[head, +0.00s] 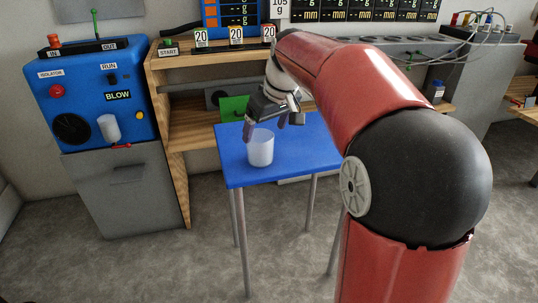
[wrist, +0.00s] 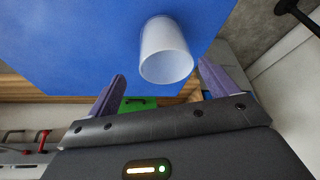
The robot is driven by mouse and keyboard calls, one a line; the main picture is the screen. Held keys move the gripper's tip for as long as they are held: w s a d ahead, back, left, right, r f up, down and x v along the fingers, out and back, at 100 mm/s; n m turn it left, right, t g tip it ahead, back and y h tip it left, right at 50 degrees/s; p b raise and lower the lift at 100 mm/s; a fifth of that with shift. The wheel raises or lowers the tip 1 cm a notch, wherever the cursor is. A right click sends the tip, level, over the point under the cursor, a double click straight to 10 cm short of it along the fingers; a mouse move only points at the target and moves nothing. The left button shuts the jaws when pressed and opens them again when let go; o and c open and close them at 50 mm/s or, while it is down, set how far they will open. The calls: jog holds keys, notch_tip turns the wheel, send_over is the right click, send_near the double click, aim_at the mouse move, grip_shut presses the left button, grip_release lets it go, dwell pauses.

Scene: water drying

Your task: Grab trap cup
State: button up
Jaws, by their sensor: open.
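A white translucent cup (head: 260,150) stands upright on the blue table (head: 238,178), near its left side. In the wrist view the cup (wrist: 165,50) shows with its round rim toward me, lying between the lines of the two fingers and beyond their tips. My gripper (head: 275,121) is open and empty, just above and behind the cup, with the purple fingers apart. I see no finger touching the cup. A second whitish cup (head: 109,129) is at the front of the blue BLOW machine (head: 95,85) on the left.
A wooden shelf unit (head: 170,120) stands behind the table, with a green panel (head: 234,108) near the table's back edge. A grey cabinet (head: 120,195) supports the machine. The blue tabletop around the cup looks clear. Grey floor is open in front.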

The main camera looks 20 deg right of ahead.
aim_at(258, 146)
jog(key=x, duration=0.4)
jog(key=b+x, duration=0.1)
jog(key=x, duration=0.2)
jog(key=shift+s+a, duration=0.3)
jog(key=c, duration=1.1)
